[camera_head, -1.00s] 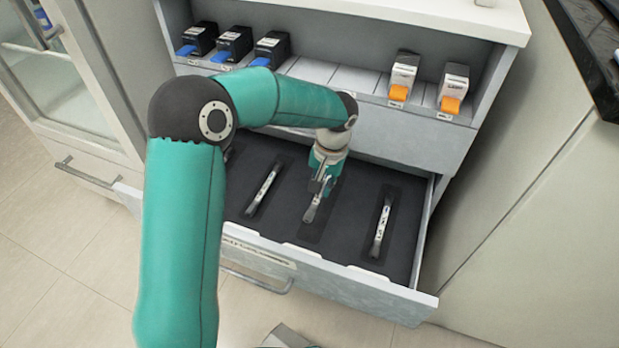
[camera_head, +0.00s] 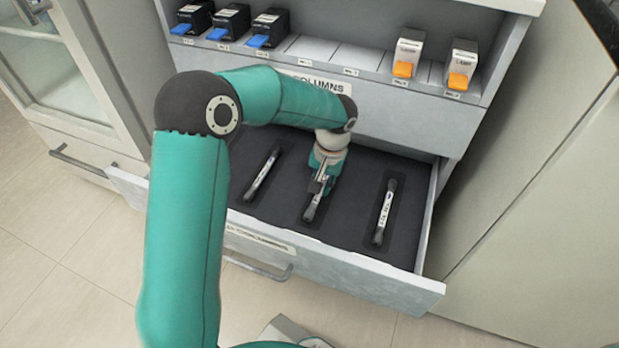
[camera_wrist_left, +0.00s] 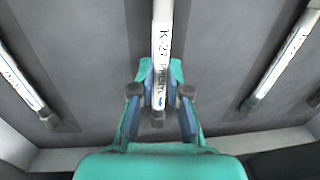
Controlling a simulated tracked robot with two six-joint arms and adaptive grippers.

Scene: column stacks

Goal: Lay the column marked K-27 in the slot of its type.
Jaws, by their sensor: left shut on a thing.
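The column marked K-27 (camera_wrist_left: 161,40) is a slim white tube with dark ends, labelled "K-27 PHENYL" in the left wrist view. My left gripper (camera_wrist_left: 160,84) is shut on it near one end. In the head view my left gripper (camera_head: 321,186) is low over the middle of the open drawer, with the dark near end of the column (camera_head: 309,212) showing below it. The column lines up with the middle dark slot (camera_head: 320,220); I cannot tell whether it rests on the slot's bottom. My right gripper is not in view.
Other columns lie in slots to the left (camera_head: 263,174) and right (camera_head: 385,210). The drawer front (camera_head: 340,270) bounds the near side. Above, the shelf holds black boxes with blue tabs (camera_head: 229,22) and white boxes with orange tabs (camera_head: 462,62).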

